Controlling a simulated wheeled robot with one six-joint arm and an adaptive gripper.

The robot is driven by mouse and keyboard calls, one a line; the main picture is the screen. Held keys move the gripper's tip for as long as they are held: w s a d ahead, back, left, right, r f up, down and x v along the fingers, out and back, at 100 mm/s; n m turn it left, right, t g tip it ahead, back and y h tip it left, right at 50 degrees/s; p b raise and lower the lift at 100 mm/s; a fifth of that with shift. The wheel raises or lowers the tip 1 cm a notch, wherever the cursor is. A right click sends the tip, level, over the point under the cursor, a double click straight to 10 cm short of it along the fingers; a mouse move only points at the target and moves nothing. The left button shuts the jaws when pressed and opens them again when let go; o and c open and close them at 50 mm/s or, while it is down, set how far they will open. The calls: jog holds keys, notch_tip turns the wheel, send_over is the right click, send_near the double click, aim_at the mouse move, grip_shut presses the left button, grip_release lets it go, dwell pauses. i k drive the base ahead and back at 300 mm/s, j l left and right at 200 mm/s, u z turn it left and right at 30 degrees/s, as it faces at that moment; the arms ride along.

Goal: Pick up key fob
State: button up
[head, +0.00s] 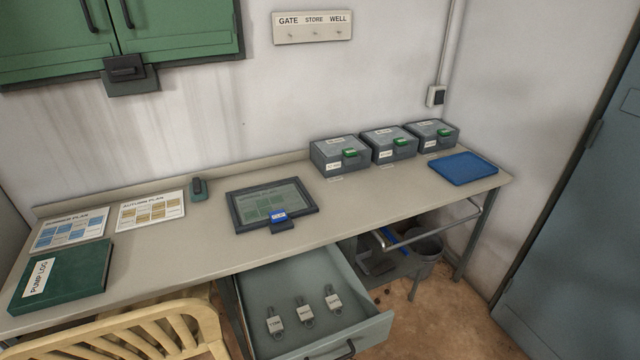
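Three key fobs lie apart in a row in the open grey drawer (345,266) under the bench. The left fob (275,325), the middle fob (304,313) and the right fob (333,301) each have a pale label and a metal ring or key end. Their label words are too small to read surely. A pale hook board (312,27) on the wall reads GATE, STORE and WELL, with bare hooks. My gripper is not in view.
The bench (215,232) carries a green log book (62,274), plan sheets (150,210), a dark framed panel (233,213), lidded grey boxes (327,160) and a blue tray (463,168). A slatted chair (150,322) stands left of the drawer. A bucket (428,254) stands under the bench.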

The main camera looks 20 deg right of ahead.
aim_at(333, 303)
jog(key=i+j+z, duration=0.15)
jog(key=i+j, duration=0.15)
jog(key=i+j+z, duration=0.15)
jog(key=i+j, duration=0.15)
jog(key=j, duration=0.2)
jog(key=i+j+z, duration=0.1)
jog(key=i+j, duration=0.15)
jog(key=j, duration=0.25)
jog(key=i+j+z, duration=0.15)
jog(key=j, duration=0.2)
jog(key=j+z, duration=0.1)
jog(key=j, duration=0.3)
jog(key=k+l, duration=0.1)
